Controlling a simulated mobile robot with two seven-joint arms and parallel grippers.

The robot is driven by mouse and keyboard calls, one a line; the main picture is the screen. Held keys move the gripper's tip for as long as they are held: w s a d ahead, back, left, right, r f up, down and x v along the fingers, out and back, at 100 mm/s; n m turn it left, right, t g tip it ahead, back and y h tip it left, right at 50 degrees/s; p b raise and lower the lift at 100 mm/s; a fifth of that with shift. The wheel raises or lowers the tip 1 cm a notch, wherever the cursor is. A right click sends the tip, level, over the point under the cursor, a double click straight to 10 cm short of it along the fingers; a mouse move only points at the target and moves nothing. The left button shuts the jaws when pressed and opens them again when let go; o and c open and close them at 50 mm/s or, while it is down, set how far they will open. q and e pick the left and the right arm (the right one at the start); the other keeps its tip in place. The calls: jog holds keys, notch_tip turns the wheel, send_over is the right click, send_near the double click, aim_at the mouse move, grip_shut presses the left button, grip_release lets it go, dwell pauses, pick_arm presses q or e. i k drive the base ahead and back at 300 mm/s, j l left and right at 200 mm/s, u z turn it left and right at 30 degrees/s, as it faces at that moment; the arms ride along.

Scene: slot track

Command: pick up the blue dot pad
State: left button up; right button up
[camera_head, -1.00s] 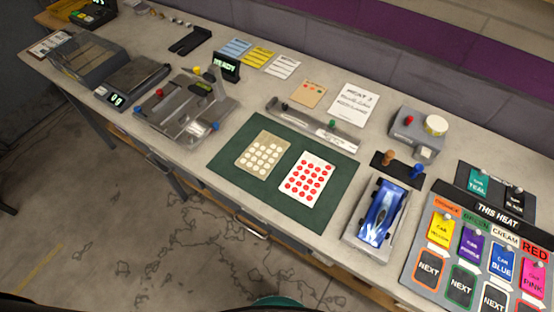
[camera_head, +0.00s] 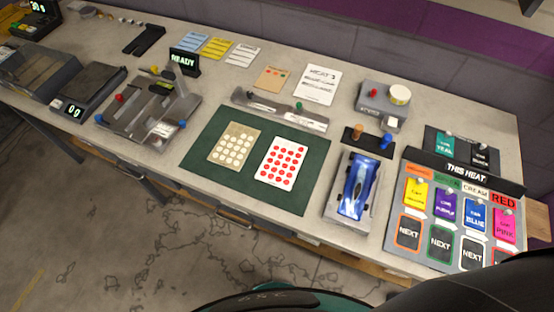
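On a dark green mat (camera_head: 300,195) lie two dot pads. One is tan with rows of pale cream dots (camera_head: 234,146). The other is white with rows of red dots (camera_head: 281,163). I see no pad with blue dots in this view. A flat blue card with pale lines (camera_head: 193,41) lies at the back of the bench, but it shows no dots. Neither of my grippers is in view.
A blue car (camera_head: 356,189) sits on a grey stand right of the mat. The heat board (camera_head: 453,181) with coloured cards is at far right. A grey fixture (camera_head: 150,110) and a scale (camera_head: 87,94) stand left. The bench's front edge is clear near the mat.

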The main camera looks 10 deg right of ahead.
aim_at(387, 137)
jog(key=z, duration=1.3)
